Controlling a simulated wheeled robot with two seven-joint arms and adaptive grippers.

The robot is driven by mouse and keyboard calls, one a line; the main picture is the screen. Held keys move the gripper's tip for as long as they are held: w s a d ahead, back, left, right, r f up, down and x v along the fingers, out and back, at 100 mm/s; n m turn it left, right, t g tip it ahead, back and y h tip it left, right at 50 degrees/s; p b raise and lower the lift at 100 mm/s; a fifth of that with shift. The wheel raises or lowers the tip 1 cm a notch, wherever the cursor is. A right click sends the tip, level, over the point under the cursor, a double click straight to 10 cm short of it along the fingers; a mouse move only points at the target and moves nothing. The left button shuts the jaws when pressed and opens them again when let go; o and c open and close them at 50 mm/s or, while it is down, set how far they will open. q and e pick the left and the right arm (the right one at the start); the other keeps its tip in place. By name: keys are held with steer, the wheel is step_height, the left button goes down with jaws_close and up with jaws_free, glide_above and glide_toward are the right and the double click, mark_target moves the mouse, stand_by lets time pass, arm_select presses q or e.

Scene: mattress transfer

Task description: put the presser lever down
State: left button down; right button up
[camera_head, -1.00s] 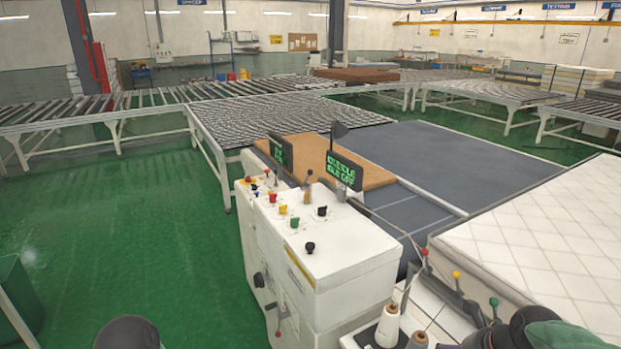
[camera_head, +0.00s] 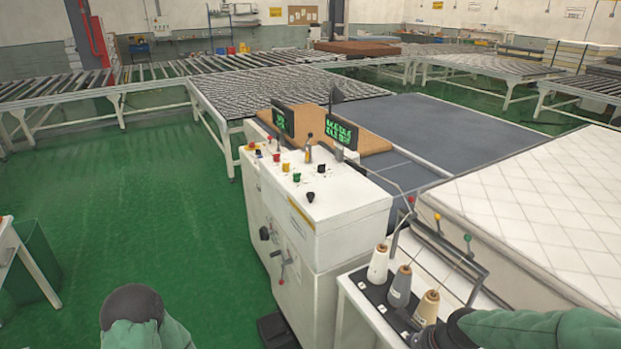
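I cannot tell for sure which lever is the presser lever. Three ball-topped levers, red (camera_head: 411,200), yellow (camera_head: 437,217) and green (camera_head: 467,238), stand behind the thread cones at the mattress edge. Another lever (camera_head: 283,265) with a red knob is on the side of the white control cabinet (camera_head: 330,222). A short upright lever (camera_head: 309,147) stands on the cabinet top. My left arm shows only a dark rounded green-sleeved part at the bottom left. My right arm enters at the bottom right, its dark joint near the thread cones. Neither gripper's fingers show.
Three thread cones (camera_head: 401,286) stand on a dark tray at the front right. A quilted white mattress (camera_head: 540,190) lies at the right. Two small screens (camera_head: 342,131) top the cabinet. Roller conveyors (camera_head: 280,95) run behind. The green floor (camera_head: 150,200) at left is mostly clear.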

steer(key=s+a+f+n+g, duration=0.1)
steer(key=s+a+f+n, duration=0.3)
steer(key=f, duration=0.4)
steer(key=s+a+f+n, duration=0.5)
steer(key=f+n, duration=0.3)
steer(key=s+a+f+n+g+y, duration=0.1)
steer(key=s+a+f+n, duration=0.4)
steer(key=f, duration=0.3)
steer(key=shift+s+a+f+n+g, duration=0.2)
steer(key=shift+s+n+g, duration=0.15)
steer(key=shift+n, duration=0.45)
